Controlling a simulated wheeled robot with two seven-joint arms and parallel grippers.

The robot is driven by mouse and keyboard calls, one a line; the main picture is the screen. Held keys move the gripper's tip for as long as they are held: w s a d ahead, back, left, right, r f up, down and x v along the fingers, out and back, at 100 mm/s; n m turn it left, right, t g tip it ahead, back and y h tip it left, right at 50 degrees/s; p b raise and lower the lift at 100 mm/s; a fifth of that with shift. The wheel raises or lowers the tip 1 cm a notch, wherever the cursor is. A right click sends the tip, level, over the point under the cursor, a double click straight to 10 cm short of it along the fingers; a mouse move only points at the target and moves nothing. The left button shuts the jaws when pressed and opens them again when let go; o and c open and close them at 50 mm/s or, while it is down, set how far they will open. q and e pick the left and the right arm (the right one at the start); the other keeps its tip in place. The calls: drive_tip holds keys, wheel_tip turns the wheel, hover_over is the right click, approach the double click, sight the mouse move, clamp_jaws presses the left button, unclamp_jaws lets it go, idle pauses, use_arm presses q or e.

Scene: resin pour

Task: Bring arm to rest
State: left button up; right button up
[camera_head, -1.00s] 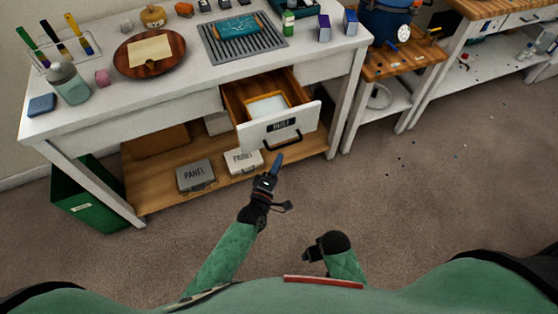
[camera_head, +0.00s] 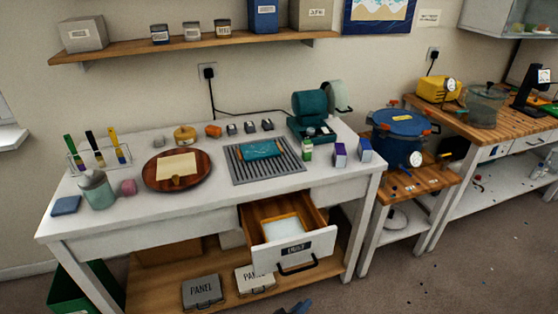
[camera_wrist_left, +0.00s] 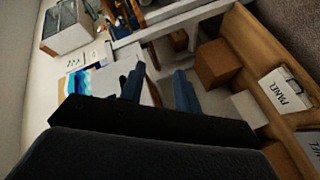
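My left gripper (camera_head: 298,307) shows only as blue fingertips at the bottom edge of the head view, in front of the bench and below the drawer front. In the left wrist view, its two dark blue fingers (camera_wrist_left: 160,72) stand apart with a gap between them; I see nothing gripped. The white drawer (camera_head: 308,249) of the bench is pulled open, with a pale thing in an orange frame inside. The fingertips look clear of it. My right gripper is outside both current views.
The white bench (camera_head: 110,222) carries a round wooden board (camera_head: 153,182), a grey ribbed mat (camera_head: 283,176), jars and brushes. Two panel boxes, one grey (camera_head: 203,290), sit on the lower shelf. A blue pot (camera_head: 398,129) stands to the right. Carpet is open at lower right.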

use_arm(q)
drive_tip(key=s+a+f+m+g+y, duration=0.4)
drive_tip(key=a+f, duration=0.1)
drive_tip(key=a, duration=0.2)
drive_tip(key=s+a+f+m+g+y, duration=0.3)
drive_tip(key=s+a+f+m+g, duration=0.15)
drive_tip(key=a, duration=0.35)
drive_tip(key=s+a+f+n+g+y, duration=0.1)
drive_tip(key=s+a+f, duration=0.1)
drive_tip(key=s+a, duration=0.2)
drive_tip(key=s+a+f+n+g+y, duration=0.1)
drive_tip(key=s+a+f+n, duration=0.1)
drive_tip(key=s, duration=0.7)
drive_tip(key=shift+s+a+f, duration=0.3)
drive_tip(key=shift+a+f, duration=0.25)
drive_tip(key=shift+a, duration=0.35)
